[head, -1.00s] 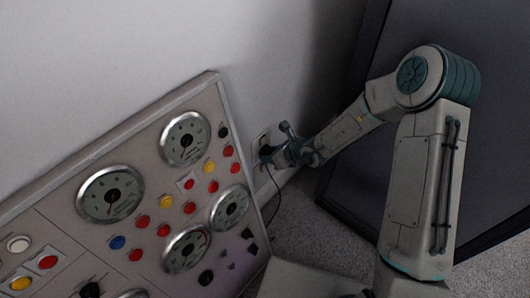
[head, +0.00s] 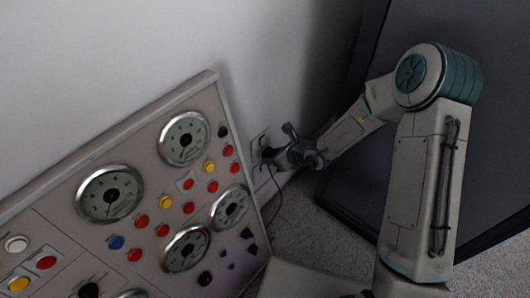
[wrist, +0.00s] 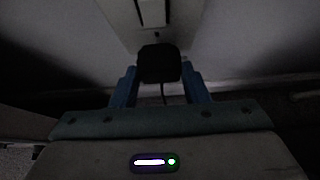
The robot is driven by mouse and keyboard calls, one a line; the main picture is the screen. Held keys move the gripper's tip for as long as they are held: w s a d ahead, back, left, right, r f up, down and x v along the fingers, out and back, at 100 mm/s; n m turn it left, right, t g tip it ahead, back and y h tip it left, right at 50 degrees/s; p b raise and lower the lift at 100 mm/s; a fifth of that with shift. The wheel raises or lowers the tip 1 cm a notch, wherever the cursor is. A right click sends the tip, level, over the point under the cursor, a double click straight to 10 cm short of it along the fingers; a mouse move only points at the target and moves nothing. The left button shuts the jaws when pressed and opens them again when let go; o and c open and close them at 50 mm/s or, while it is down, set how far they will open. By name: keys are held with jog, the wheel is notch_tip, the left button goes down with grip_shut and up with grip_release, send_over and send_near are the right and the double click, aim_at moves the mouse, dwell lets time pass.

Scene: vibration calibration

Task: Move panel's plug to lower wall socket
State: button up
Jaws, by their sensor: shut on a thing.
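My gripper (head: 275,154) is at the wall beside the right edge of the panel. In the wrist view my gripper (wrist: 160,88) is shut on a black plug (wrist: 160,64), with a blue finger on each side of it. The plug is close in front of a pale wall socket plate (wrist: 146,22); I cannot tell whether it touches. In the head view the socket plate (head: 259,143) shows on the wall just behind the plug. A thin black cable (head: 277,195) hangs down from the plug. The lower part of the plate is hidden by plug and gripper.
The panel (head: 150,185) with gauges and coloured buttons leans in the picture at the left, its edge near my gripper. A large dark panel or cabinet (head: 470,200) stands behind my arm at the right. Grey carpet (head: 310,225) lies below.

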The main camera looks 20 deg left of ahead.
jog(key=shift+d, duration=0.1)
dwell(0.3)
jog(key=d, duration=0.1)
jog(key=s+d, duration=0.1)
jog(key=d, duration=0.1)
jog(key=shift+s, duration=0.15)
dwell(0.3)
notch_tip(320, 180, down, 15)
jog(key=w+a+b, duration=0.1)
jog(key=a+b, duration=0.1)
jog(key=b, duration=0.7)
jog(key=shift+a, duration=0.25)
jog(key=shift+w+a+r, duration=0.1)
jog(key=shift+w+a, duration=0.15)
jog(key=shift+a, duration=0.3)
jog(key=shift+w+a+r, duration=0.1)
jog(key=shift+w+a, duration=0.1)
jog(key=shift+a, duration=0.3)
dwell(4.0)
